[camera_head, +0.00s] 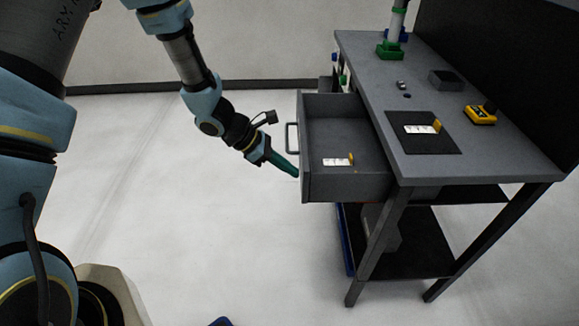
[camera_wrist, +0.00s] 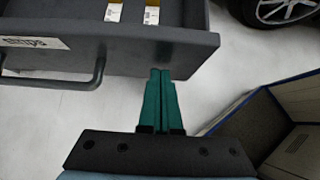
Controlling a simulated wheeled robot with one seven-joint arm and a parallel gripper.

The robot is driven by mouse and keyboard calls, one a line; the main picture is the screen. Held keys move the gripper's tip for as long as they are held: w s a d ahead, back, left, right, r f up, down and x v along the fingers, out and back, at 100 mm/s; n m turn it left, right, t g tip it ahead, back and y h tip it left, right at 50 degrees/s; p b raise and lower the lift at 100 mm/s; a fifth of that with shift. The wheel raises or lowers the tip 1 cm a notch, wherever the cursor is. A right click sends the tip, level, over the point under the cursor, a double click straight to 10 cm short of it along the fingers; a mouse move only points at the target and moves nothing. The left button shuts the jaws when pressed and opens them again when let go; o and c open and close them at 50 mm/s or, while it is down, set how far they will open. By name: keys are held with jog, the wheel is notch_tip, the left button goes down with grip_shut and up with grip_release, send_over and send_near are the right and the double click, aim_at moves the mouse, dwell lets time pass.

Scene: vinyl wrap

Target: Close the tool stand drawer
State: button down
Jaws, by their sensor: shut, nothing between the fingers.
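The grey tool stand drawer (camera_head: 345,187) is pulled out to the left from under the top of the tool stand (camera_head: 379,90). A bar handle (camera_head: 291,138) is on its front. In the wrist view the drawer front (camera_wrist: 150,52) crosses the upper part, with the handle (camera_wrist: 85,82) at left and a label beside it. My gripper (camera_head: 296,172) has its green fingers together and empty. The fingertips (camera_wrist: 160,72) are at the lower edge of the drawer front, to one side of the handle. I cannot tell whether they touch it.
A small white and yellow item (camera_head: 338,161) lies in the drawer. A yellow device (camera_head: 481,115), a black mat (camera_head: 423,146) and a dark box (camera_head: 444,79) are on the stand top. A wheel (camera_wrist: 280,10) shows at the wrist view's upper right.

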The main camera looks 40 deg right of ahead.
jog(key=s+d+b, duration=0.1)
jog(key=s+d, duration=0.3)
jog(key=d, duration=0.1)
jog(key=s+d+b, duration=0.1)
jog(key=s+d, duration=0.4)
jog(key=d, duration=0.1)
jog(key=s+d+b, duration=0.1)
jog(key=s+d, duration=0.3)
jog(key=d, duration=0.1)
jog(key=shift+s+d+b, duration=0.3)
jog(key=shift+s+d, duration=0.1)
jog(key=shift+s+r, duration=0.1)
jog(key=shift+s, duration=0.1)
